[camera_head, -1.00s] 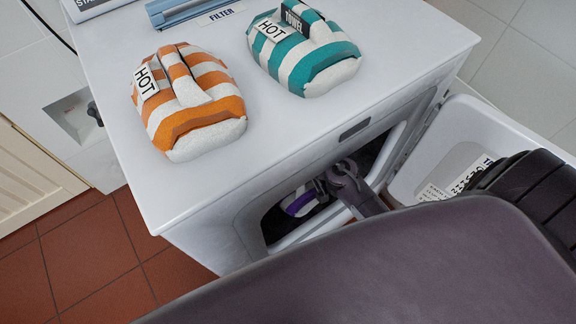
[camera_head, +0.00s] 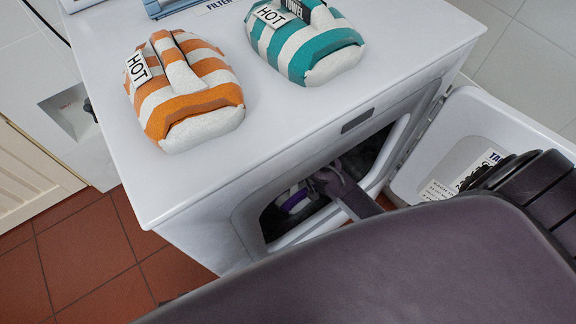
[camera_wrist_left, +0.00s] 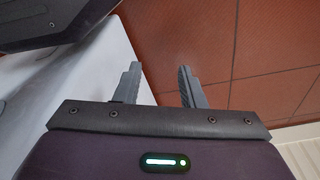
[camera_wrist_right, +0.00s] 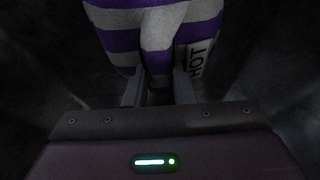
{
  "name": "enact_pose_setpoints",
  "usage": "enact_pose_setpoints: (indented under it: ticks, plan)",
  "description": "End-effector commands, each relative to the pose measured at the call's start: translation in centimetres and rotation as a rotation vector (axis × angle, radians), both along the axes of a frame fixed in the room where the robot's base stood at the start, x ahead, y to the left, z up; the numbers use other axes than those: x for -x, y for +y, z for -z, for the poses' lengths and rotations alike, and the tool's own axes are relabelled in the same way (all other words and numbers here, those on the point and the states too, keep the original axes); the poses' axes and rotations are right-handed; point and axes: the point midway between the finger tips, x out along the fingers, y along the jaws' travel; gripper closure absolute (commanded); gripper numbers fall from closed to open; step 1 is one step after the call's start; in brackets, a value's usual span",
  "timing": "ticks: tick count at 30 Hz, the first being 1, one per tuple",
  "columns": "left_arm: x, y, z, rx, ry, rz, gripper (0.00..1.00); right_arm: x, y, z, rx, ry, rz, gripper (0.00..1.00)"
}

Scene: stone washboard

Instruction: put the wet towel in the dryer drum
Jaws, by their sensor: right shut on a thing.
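A purple and white striped towel (camera_wrist_right: 150,28) with a HOT tag (camera_wrist_right: 197,60) fills the top of the right wrist view. My right gripper (camera_wrist_right: 158,88) is shut on a fold of this towel. In the head view the striped towel (camera_head: 293,198) shows inside the dark dryer drum (camera_head: 318,193), and my right gripper (camera_head: 322,180) reaches in through the open front. My own body hides the lower part of the opening. My left gripper (camera_wrist_left: 158,86) is open and empty beside the white machine, above the red floor.
An orange striped towel (camera_head: 187,92) and a teal striped towel (camera_head: 305,45) lie on the dryer top (camera_head: 250,110). The dryer door (camera_head: 470,135) stands open to the right. A blue filter (camera_head: 180,6) lies at the back. Red floor tiles (camera_head: 90,250) lie clear at left.

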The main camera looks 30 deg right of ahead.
Motion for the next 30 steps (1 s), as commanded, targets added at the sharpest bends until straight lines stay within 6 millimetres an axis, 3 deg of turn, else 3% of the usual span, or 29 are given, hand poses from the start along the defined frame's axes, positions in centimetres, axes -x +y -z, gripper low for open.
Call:
enact_pose_setpoints:
  ticks: [7, 8, 13, 23, 30]
  plan:
    - [0.0, 0.0, -0.1, 0.001, 0.000, 0.001, 0.64, -0.1, 0.0, 0.0, -0.001, -0.004, 0.000, 1.00]
    - [-0.1, -0.1, -0.1, 0.001, 0.000, 0.001, 0.64, 0.1, 0.0, 0.2, -0.001, 0.001, 0.000, 0.76]
    - [-0.1, -0.1, -0.1, 0.001, 0.000, 0.002, 0.64, 0.1, 0.0, 0.2, -0.001, 0.001, 0.000, 0.55]
    - [-0.1, -0.1, -0.3, 0.002, -0.005, 0.002, 0.64, 0.1, 0.0, -0.2, -0.001, 0.001, 0.000, 0.55]
    - [1.7, 0.9, 1.9, -0.007, -0.007, -0.009, 0.64, 1.3, -0.1, -3.3, -0.001, 0.000, -0.001, 0.55]
